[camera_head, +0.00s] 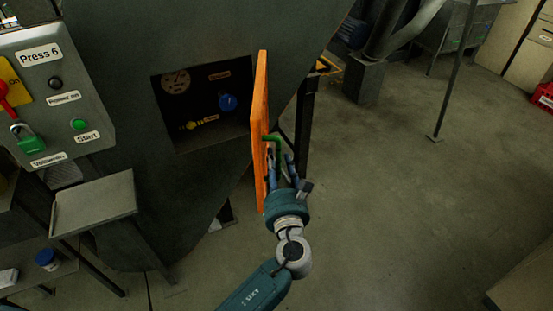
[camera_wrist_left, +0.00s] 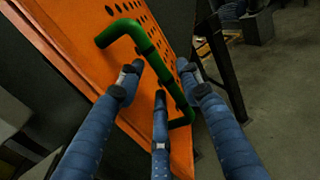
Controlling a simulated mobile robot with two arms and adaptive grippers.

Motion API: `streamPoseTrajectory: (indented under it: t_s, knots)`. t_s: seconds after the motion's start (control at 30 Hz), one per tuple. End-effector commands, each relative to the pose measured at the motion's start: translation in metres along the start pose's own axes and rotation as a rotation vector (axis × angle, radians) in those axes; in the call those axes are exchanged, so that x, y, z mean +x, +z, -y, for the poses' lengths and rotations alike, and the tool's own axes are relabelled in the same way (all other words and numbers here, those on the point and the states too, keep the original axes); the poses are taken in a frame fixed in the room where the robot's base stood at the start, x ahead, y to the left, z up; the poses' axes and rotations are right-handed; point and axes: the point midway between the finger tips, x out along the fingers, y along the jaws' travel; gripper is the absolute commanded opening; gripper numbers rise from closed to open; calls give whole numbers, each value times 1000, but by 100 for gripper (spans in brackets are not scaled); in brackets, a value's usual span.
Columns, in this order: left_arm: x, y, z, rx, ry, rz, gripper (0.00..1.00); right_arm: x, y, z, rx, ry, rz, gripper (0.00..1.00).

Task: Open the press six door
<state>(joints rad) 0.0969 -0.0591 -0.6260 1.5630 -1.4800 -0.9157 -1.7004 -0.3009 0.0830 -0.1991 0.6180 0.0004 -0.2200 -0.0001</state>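The orange door (camera_head: 261,135) of Press 6 stands swung out from its opening (camera_head: 205,105), seen nearly edge-on in the head view. Its green handle (camera_head: 274,140) is on the side facing my left gripper (camera_head: 280,168). In the left wrist view, the perforated orange door (camera_wrist_left: 80,45) fills the upper left. The green handle (camera_wrist_left: 150,50) runs diagonally between the spread blue fingers of my left gripper (camera_wrist_left: 160,85). The fingers are apart and do not look closed on the bar; contact is unclear. My right gripper is not in view.
The Press 6 control panel (camera_head: 55,95), with buttons and a green padlock, is at the left. A small metal shelf (camera_head: 95,205) stands below it. A dark post (camera_head: 304,125) is behind the door. Open floor (camera_head: 420,190) lies to the right.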

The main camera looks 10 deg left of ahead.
Motion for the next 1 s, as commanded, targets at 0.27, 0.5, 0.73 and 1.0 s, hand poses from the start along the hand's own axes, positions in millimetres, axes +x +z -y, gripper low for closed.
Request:
streamPoseTrajectory:
  t_s: [0.27, 0.5, 0.73, 1.0]
  knots:
    - [-60, -1, 0, -1, -2, -4, 36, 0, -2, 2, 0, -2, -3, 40]
    - [-96, -1, 0, 0, -2, -2, 36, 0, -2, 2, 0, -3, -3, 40]
    - [-105, 0, 0, 0, -2, 0, 36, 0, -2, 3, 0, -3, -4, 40]
    - [-104, -8, 0, -8, -5, -15, 36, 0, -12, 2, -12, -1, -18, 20]
